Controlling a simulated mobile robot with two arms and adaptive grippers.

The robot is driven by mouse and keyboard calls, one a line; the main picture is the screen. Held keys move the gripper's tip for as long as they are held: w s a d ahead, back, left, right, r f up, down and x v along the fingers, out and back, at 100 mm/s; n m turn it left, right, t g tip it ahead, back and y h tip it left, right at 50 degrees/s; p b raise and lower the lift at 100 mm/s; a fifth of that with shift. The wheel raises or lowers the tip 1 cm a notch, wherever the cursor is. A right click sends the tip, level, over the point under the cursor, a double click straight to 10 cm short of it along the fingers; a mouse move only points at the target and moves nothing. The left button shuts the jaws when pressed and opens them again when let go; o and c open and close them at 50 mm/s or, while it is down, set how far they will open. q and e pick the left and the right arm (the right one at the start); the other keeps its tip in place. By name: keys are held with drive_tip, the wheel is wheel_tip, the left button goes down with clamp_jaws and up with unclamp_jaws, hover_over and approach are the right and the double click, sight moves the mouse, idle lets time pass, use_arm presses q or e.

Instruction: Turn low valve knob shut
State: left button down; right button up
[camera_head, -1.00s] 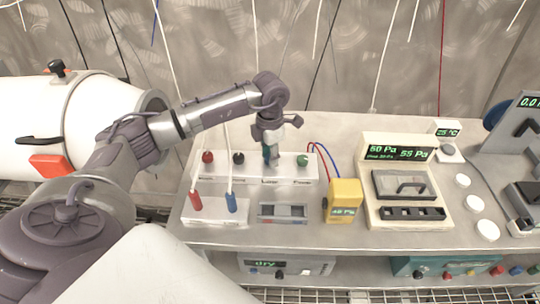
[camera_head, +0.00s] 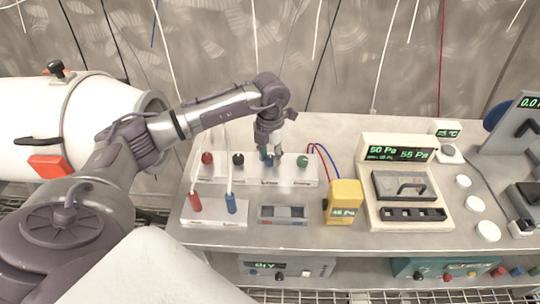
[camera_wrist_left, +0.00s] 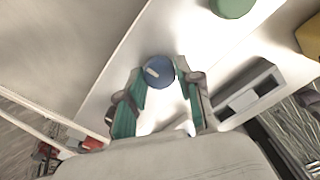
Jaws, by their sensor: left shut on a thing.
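A white valve block (camera_head: 222,175) stands at the back left of the bench with a row of knobs: red (camera_head: 207,158), black (camera_head: 238,159), blue and green (camera_head: 302,161). The blue knob (camera_wrist_left: 158,72) has a light mark on its top in the left wrist view. My left gripper (camera_head: 270,155) reaches down onto this knob from above. In the wrist view its green-padded fingers (camera_wrist_left: 160,78) are closed on either side of the knob. In the head view the gripper mostly hides the knob, and the block's labels are too small to read surely. My right gripper is not in view.
Red (camera_head: 195,202) and blue (camera_head: 231,204) plugs with white cables stand in front of the block. A yellow meter (camera_head: 345,193) and a cream pressure gauge unit (camera_head: 397,150) stand to the right. A white cylinder (camera_head: 100,105) lies at left.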

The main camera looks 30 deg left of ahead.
sight(270, 158)
use_arm(q)
drive_tip(key=c, duration=0.8)
unclamp_jaws()
drive_tip(key=shift+o, duration=0.2)
wheel_tip(270, 158, up, 12)
